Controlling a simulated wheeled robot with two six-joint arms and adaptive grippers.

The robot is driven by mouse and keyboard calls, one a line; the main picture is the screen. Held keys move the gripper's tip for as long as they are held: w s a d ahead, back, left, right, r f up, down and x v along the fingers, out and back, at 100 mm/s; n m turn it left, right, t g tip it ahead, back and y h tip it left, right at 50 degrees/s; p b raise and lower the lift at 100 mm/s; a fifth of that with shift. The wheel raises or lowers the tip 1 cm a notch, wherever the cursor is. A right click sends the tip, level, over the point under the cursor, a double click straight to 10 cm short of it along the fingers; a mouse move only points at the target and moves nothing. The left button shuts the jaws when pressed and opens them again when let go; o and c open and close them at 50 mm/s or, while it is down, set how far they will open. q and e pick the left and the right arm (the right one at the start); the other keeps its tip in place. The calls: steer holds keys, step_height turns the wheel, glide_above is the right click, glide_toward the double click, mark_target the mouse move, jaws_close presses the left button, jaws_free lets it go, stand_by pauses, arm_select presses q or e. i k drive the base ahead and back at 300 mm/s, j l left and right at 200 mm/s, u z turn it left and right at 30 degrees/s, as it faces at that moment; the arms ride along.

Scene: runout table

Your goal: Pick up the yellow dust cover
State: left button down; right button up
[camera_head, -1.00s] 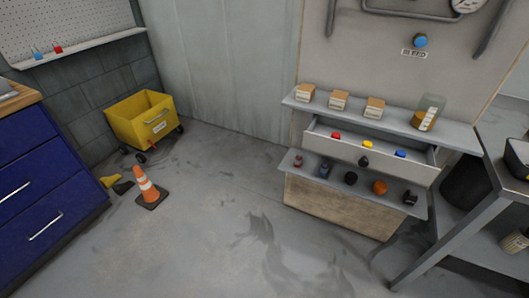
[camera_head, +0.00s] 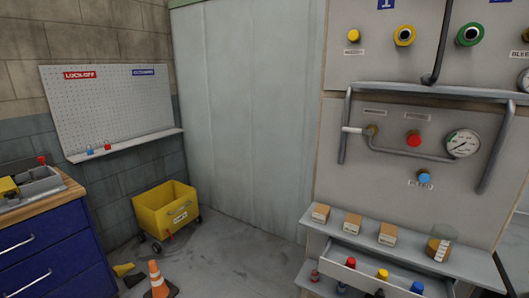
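A small yellow cap (camera_head: 382,275), which looks like the yellow dust cover, is in the open drawer (camera_head: 345,257) at the lower right. It stands between a red cap (camera_head: 350,262) on its left and a blue cap (camera_head: 417,287) on its right, apart from both. Other yellow round parts are on the wall panel above: a yellow knob-like piece (camera_head: 353,36) and a yellow-ringed fitting (camera_head: 404,36). Neither of my grippers shows in this view.
A grey shelf (camera_head: 400,249) with small boxes and a clear container (camera_head: 440,244) overhangs the drawer's back. A blue cabinet (camera_head: 50,250) stands at left. A yellow wheeled bin (camera_head: 160,211) and an orange cone (camera_head: 157,278) are on the floor.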

mark_target(382, 274)
steer(key=k+j+z, duration=0.1)
steer(key=z, duration=0.95)
